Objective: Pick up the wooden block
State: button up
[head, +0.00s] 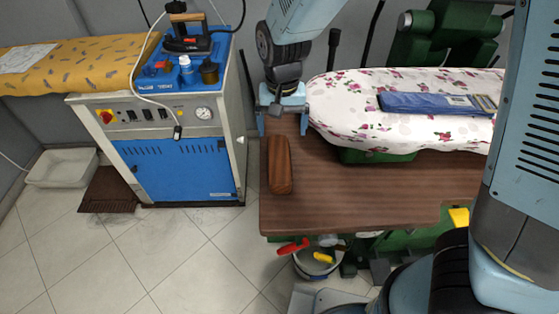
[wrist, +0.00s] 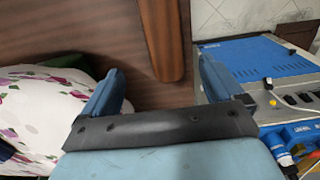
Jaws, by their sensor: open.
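The wooden block (head: 280,164) is a long brown piece with rounded edges. It lies on the brown wooden table top (head: 350,185), near its left edge. My gripper (head: 282,124) is open and empty just behind the far end of the block, with one finger to each side. In the wrist view the block (wrist: 163,38) runs up from the middle, and its near end is just beyond the gap of my gripper (wrist: 160,82). I cannot tell how high the fingers are above the table.
A floral ironing board (head: 350,110) with a folded blue cloth (head: 425,103) stands right of my gripper. A blue and white steam machine (head: 180,165) stands to the left, across a narrow gap. A bucket (head: 312,266) of tools is below the table's front edge. The table right of the block is clear.

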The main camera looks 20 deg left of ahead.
aim_at(279, 158)
notch_tip(279, 158, down, 7)
jog(key=shift+s, duration=0.1)
jog(key=shift+s+a+f, duration=0.1)
jog(key=shift+a+f, duration=0.05)
jog(key=shift+f, duration=1.25)
jog(key=shift+s+a+f, duration=0.1)
jog(key=shift+f, duration=1.25)
jog(key=c, duration=1.3)
jog(key=shift+r, duration=0.15)
